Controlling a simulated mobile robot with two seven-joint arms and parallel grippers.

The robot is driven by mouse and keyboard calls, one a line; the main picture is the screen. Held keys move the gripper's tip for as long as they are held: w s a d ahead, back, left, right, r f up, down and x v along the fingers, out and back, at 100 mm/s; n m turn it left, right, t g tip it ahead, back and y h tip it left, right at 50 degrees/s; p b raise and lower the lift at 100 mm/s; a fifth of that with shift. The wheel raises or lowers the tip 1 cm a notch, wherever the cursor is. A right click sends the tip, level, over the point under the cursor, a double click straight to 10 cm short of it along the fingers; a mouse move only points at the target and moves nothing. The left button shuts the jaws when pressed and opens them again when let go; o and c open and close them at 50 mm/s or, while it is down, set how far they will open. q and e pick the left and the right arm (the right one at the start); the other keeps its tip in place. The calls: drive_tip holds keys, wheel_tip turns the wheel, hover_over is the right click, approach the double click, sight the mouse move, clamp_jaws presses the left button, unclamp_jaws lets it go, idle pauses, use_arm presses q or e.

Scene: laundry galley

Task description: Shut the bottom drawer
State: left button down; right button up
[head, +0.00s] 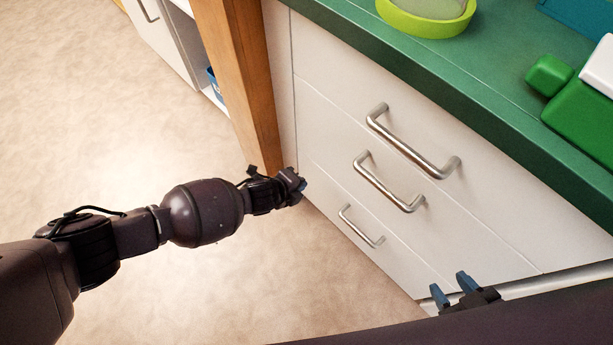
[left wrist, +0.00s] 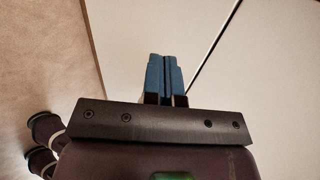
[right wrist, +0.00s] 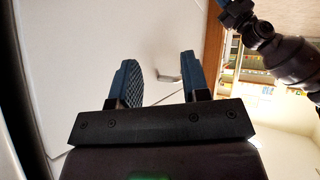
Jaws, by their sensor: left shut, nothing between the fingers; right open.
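The bottom drawer (head: 335,212) is the lowest of three white drawer fronts in the head view, with a metal bar handle (head: 361,228). Its front looks about flush with the fronts above; a small gap cannot be ruled out. My left gripper (head: 303,186) is at the left edge of the drawer stack, low down. In the left wrist view its blue fingers (left wrist: 165,80) are shut and empty in front of white panels with a dark seam. My right gripper (head: 453,288) is open and empty at the right, near the drawer fronts; its fingers (right wrist: 158,85) are apart in the right wrist view.
The middle handle (head: 388,184) and top handle (head: 410,143) stick out above. A green counter (head: 480,84) overhangs the drawers, with a lime dish (head: 427,22) and green bottle (head: 580,118) on it. A wooden post (head: 240,75) stands left of the drawers. The floor (head: 110,130) is clear.

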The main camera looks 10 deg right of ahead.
use_arm(q)
drive_tip(key=p+v, duration=0.3)
drive_tip(key=v, duration=0.6)
drive_tip(key=shift+r+p, duration=0.3)
use_arm(e)
drive_tip(key=shift+s+d+r+m+g, duration=0.3)
drive_tip(key=shift+s+d+r+m, duration=0.15)
drive_tip(key=shift+d+m, duration=0.15)
use_arm(q)
drive_tip(key=shift+s, duration=0.1)
